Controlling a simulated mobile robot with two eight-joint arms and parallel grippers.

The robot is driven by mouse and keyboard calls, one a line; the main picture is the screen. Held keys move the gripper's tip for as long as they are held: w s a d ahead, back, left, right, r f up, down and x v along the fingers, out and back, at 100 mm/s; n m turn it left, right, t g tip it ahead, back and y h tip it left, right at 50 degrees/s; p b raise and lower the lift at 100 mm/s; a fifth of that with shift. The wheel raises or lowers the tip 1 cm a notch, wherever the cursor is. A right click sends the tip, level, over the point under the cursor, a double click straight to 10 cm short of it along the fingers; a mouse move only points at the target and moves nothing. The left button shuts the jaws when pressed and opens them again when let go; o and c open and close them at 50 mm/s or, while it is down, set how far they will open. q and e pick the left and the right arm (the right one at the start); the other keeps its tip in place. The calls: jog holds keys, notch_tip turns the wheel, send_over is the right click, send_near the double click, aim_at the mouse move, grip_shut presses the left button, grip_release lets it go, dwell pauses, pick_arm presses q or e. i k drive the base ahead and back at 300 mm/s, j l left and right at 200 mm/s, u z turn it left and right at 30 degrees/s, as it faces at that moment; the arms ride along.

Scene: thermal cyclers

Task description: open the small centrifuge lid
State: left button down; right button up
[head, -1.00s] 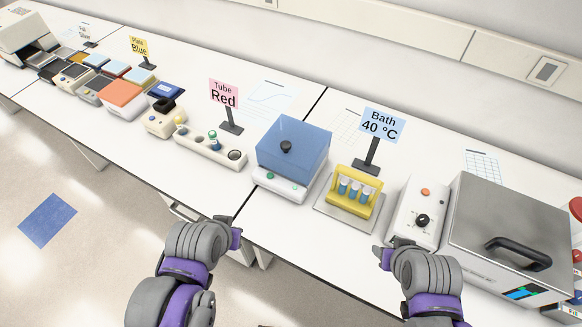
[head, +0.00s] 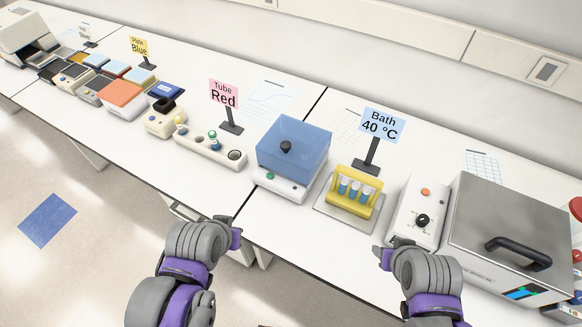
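The small centrifuge (head: 285,191) has a white base and a translucent blue lid (head: 290,147) with a dark knob on it. The lid is down over the base, in the middle of the bench. My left gripper (head: 236,238) is at the bench's front edge, left of and below the centrifuge, apart from it. My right gripper (head: 380,254) is at the front edge below the yellow tube rack, right of the centrifuge and apart from it. The fingers of both grippers are too small and turned away to show whether they are open.
A yellow rack (head: 352,192) with blue tubes stands right of the centrifuge, before the Bath sign (head: 382,123). A white control box (head: 416,215) and a metal-lidded bath (head: 515,225) stand farther right. A white tube holder (head: 210,148) is to the left.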

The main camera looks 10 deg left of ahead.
aim_at(293, 148)
jog(key=i+j+u, duration=0.15)
jog(key=u, duration=0.35)
jog(key=i+j+u, duration=0.25)
jog(key=u, duration=0.25)
jog(key=j, duration=0.1)
